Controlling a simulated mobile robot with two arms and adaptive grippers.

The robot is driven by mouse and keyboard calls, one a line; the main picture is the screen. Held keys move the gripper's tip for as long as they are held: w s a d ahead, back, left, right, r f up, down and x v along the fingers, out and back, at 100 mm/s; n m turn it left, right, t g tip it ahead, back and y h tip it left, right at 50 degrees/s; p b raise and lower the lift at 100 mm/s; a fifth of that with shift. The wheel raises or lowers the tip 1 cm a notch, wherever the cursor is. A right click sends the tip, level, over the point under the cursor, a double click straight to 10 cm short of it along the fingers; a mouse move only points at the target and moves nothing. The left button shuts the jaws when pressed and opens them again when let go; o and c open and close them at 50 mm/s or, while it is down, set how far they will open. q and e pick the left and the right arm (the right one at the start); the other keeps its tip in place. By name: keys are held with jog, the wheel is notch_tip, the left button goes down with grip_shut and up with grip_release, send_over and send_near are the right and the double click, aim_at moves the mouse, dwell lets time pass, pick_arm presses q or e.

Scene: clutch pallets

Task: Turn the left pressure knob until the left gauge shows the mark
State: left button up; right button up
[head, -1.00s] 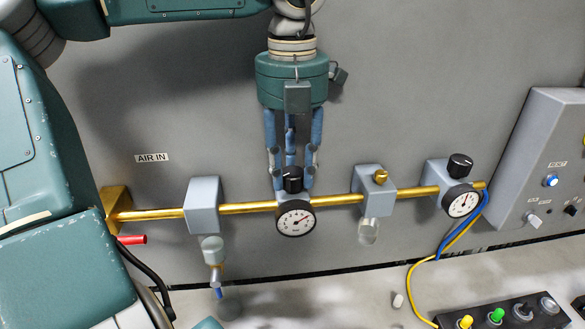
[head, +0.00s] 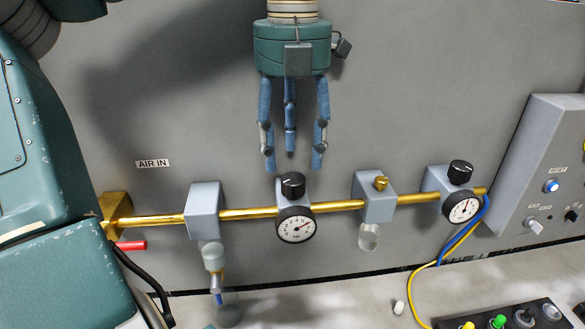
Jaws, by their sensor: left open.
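The left pressure knob (head: 292,185) is black and sits on top of its regulator, above the left gauge (head: 296,225). The left gauge is round with a white face and a dark rim; its needle points to the upper right, and I cannot make out a mark. My left gripper (head: 294,165) has blue fingers pointing down. It is open and empty, just above the knob and apart from it. My right gripper is not in view.
A brass pipe (head: 335,206) runs across the grey panel with a grey filter block (head: 203,205) and a brass-knobbed block (head: 375,198). A second black knob (head: 460,172) and gauge (head: 461,207) stand at right. A control box (head: 540,150) is further right.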

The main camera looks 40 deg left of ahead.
aim_at(293, 179)
pick_arm(q)
notch_tip(293, 179, up, 7)
jog(key=shift+s+f, duration=0.1)
jog(key=shift+f, duration=0.1)
dwell(0.6)
